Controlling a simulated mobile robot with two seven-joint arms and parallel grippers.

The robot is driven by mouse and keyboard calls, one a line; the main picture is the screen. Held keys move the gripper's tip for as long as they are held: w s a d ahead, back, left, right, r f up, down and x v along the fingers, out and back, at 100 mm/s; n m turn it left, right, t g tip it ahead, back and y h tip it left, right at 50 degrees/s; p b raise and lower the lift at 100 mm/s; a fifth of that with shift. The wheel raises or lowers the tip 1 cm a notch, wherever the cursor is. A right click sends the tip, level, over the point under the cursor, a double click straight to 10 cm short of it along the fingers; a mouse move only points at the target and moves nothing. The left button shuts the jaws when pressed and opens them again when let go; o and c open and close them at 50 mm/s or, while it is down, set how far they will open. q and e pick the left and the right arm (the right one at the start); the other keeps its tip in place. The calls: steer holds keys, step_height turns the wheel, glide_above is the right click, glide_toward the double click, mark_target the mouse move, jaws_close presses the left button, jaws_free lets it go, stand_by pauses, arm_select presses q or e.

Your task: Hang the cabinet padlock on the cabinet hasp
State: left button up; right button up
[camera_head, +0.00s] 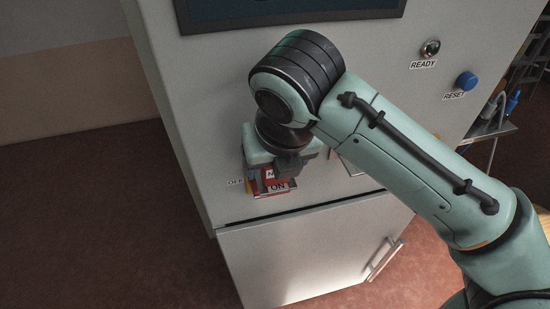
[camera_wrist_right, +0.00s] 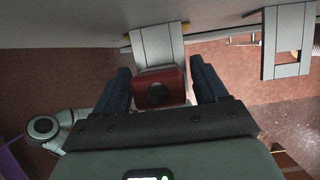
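The cabinet padlock (camera_wrist_right: 160,88) shows in the right wrist view as a red block with a dark round spot on the face toward the camera. My right gripper (camera_wrist_right: 160,80) has its dark fingers close along both sides of it and appears shut on it. A grey slotted plate, apparently the hasp (camera_wrist_right: 157,45), stands just beyond the padlock on the cabinet face. Whether the shackle passes through it is hidden. In the head view my right gripper (camera_head: 270,175) is at the cabinet front and mostly covers this spot. My left gripper is not in view.
The grey cabinet (camera_head: 190,90) has a dark screen, a READY lamp (camera_head: 430,48) and a blue RESET button (camera_head: 466,81). Another grey slotted plate (camera_wrist_right: 288,42) is at the right. A lower door with a handle (camera_head: 385,258) is below. The floor at left is clear.

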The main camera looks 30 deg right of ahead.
steer(key=shift+r, duration=0.1)
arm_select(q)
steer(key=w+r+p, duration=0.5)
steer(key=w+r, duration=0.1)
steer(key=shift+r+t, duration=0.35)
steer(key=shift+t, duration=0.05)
arm_select(e)
steer(key=shift+v, duration=6.6)
